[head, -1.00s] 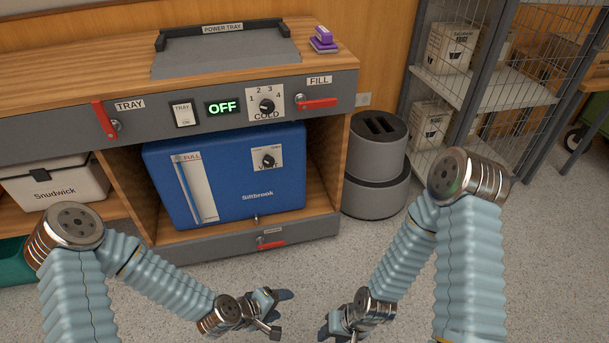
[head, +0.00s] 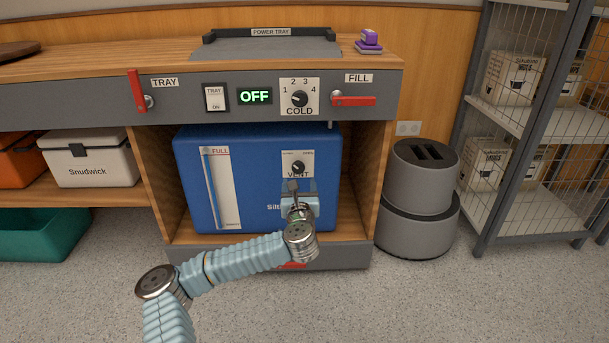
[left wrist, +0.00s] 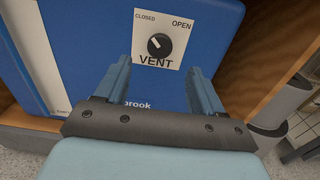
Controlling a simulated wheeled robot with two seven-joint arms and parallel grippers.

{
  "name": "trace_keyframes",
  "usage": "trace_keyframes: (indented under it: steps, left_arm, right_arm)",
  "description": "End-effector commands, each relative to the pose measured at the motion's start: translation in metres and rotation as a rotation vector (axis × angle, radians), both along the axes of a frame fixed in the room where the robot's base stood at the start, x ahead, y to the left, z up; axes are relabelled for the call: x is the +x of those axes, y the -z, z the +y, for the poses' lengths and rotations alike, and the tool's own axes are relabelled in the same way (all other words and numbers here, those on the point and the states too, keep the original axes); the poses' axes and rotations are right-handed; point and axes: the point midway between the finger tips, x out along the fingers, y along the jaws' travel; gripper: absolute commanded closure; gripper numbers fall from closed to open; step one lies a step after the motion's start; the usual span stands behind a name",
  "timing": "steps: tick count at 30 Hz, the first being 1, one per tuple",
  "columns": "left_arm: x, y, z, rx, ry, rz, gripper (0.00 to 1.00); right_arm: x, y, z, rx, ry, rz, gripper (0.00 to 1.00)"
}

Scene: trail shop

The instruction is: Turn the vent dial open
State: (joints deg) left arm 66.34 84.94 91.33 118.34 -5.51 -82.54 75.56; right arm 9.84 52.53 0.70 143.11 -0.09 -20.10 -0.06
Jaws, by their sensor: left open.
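The vent dial (head: 297,167) is a black knob on a white plate on the front of the blue Siltbrook box (head: 258,160). In the left wrist view the dial (left wrist: 160,45) has a white mark pointing up and left, toward the word CLOSED; OPEN is at the upper right. My left gripper (head: 297,187) is just below the dial in the head view. In the left wrist view its two fingers (left wrist: 160,66) are apart with nothing between them, and the dial shows beyond their tips. My right gripper is out of view.
The blue box sits in an open bay under the wooden counter. Above it the panel has a COLD dial (head: 299,99), an OFF display (head: 254,96) and red TRAY (head: 137,91) and FILL (head: 354,100) levers. A grey bin (head: 420,195) stands right; the floor ahead is clear.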

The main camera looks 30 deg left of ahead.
Motion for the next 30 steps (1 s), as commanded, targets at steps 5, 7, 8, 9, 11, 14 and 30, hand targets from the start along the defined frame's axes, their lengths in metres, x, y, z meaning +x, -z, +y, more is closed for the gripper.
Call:
trace_keyframes:
  steps: [5,7,8,9,11,14,30]
  left_arm:
    - [0.035,0.001,0.021,0.001,0.0,0.001,0.32]
    - [0.046,0.001,0.028,0.001,0.0,0.001,0.32]
    - [0.05,0.001,0.03,0.0,0.0,0.001,0.32]
    - [0.056,0.001,0.033,0.001,0.001,0.001,0.32]
    - [0.062,0.001,0.037,0.001,0.001,0.001,0.32]
    - [0.068,0.0,0.041,0.002,0.002,0.001,0.32]
    - [0.07,0.0,0.042,0.003,0.004,0.001,0.65]
  right_arm:
    - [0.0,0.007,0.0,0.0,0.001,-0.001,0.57]
    - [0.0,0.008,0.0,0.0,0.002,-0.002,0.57]
    - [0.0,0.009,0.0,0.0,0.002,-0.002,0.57]
    - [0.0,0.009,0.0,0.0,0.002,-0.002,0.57]
    - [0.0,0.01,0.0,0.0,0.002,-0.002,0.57]
    - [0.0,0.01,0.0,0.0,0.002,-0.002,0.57]
    - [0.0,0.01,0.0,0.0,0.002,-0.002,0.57]
